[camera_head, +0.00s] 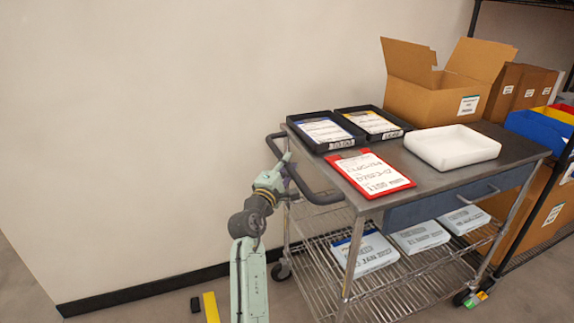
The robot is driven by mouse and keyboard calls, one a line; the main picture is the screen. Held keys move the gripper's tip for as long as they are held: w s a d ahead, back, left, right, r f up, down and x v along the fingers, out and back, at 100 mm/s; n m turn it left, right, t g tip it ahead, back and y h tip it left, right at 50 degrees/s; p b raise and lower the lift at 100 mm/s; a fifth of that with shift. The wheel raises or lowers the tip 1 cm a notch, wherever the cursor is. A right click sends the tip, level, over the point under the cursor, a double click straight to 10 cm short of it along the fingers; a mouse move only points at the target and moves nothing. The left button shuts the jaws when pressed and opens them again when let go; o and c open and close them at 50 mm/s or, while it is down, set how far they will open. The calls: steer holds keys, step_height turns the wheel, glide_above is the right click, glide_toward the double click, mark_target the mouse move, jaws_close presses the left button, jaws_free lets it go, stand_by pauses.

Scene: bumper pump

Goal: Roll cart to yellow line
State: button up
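A metal cart (430,178) with a grey top, a blue drawer and a wire lower shelf stands right of centre. Its dark push handle (313,193) sticks out from the left end. My gripper (286,163) is at this handle and overlaps it in the view; I cannot tell whether its fingers close around the bar. The arm reaches up from the bottom of the picture. A short piece of yellow line (211,307) shows on the floor at the bottom, left of my arm.
The cart carries black trays (325,131), a red clipboard (370,172), a white tray (452,147) and an open cardboard box (440,98). White packs lie below. A plain wall (150,130) stands behind; a rack (540,215) with boxes stands right. A small dark block (195,304) lies near the line.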

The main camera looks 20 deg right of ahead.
jaws_close()
steer(key=shift+a, duration=0.1)
stand_by(0.4)
steer(key=shift+a+f, duration=0.1)
steer(key=shift+a, duration=0.15)
steer(key=s+a+b, duration=0.1)
steer(key=a+b, duration=0.3)
steer(key=a, duration=3.5)
steer(key=shift+s+a+r+b, duration=0.15)
steer(key=shift+a+r+b, duration=0.15)
steer(key=shift+b, duration=0.05)
steer(key=shift+o, duration=1.2)
jaws_free()
steer(key=shift+a, duration=0.15)
steer(key=shift+o, duration=1.4)
steer(key=shift+f, duration=0.15)
